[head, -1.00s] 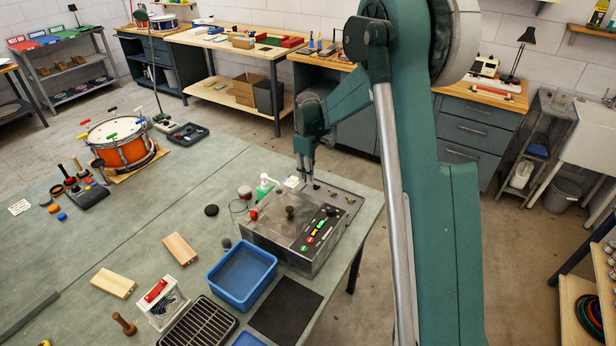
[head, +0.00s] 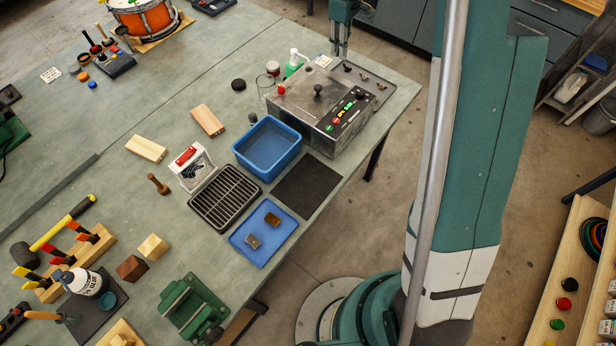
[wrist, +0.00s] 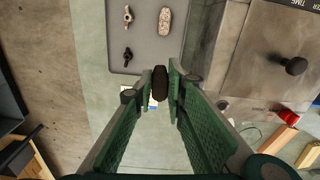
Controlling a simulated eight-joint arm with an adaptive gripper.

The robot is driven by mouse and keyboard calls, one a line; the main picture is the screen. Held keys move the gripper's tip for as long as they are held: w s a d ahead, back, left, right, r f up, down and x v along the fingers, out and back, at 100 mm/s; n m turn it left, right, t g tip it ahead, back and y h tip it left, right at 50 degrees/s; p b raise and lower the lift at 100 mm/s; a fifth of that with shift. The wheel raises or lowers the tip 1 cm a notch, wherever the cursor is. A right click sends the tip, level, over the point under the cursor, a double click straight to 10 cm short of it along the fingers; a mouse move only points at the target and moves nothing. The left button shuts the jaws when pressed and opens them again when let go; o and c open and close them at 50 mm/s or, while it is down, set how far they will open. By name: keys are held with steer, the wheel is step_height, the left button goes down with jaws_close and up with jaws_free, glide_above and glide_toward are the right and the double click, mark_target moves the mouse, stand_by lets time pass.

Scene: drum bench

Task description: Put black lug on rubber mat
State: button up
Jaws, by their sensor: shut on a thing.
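My gripper (head: 340,50) is at the top of the head view, by the back of the grey tray (head: 384,97). In the wrist view its green fingers (wrist: 160,88) are closed on a dark, rounded piece that looks like the black lug (wrist: 160,83); the fingers hide part of it. The tray also shows in the wrist view (wrist: 145,45), holding a brownish lug (wrist: 127,14), a smaller dark lug (wrist: 127,57) and a speckled oblong piece (wrist: 165,22). The black rubber mat (head: 308,187) lies flat and bare at the bench's front edge, well away from my gripper.
A steel box with buttons (head: 318,108) stands between the tray and the mat. A blue bin (head: 267,146) and a black rack (head: 225,198) are left of the mat. A blue tray with two small blocks (head: 263,232) is in front. A green bottle (head: 293,66) stands near the box.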

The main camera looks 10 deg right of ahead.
step_height(320, 180, up, 3)
steer(key=shift+f, duration=0.15)
steer(key=s+a, duration=0.3)
steer(key=s, duration=0.3)
steer(key=s+a+r+b, duration=0.1)
steer(key=s+a, duration=0.3)
steer(key=s, duration=0.2)
steer(key=s+a+r, duration=0.1)
steer(key=s+a, duration=0.3)
steer(key=s, duration=0.2)
steer(key=shift+a+r, duration=0.2)
steer(key=shift+m, duration=0.3)
steer(key=s+a, duration=0.1)
steer(key=s, duration=0.2)
steer(key=s+a, duration=0.1)
steer(key=s, duration=0.2)
steer(key=s+a+b, duration=0.1)
steer(key=s, duration=0.2)
steer(key=shift+s+a+f, duration=0.15)
steer(key=shift+s+a, duration=0.05)
steer(key=shift+s, duration=0.15)
steer(key=s+a+f, duration=0.1)
steer(key=s+f, duration=0.2)
steer(key=s, duration=0.4)
steer(key=s+a+f+b, duration=0.1)
steer(key=s+f, duration=0.3)
steer(key=s, duration=0.3)
steer(key=shift+s, duration=0.15)
steer(key=shift+f, duration=0.2)
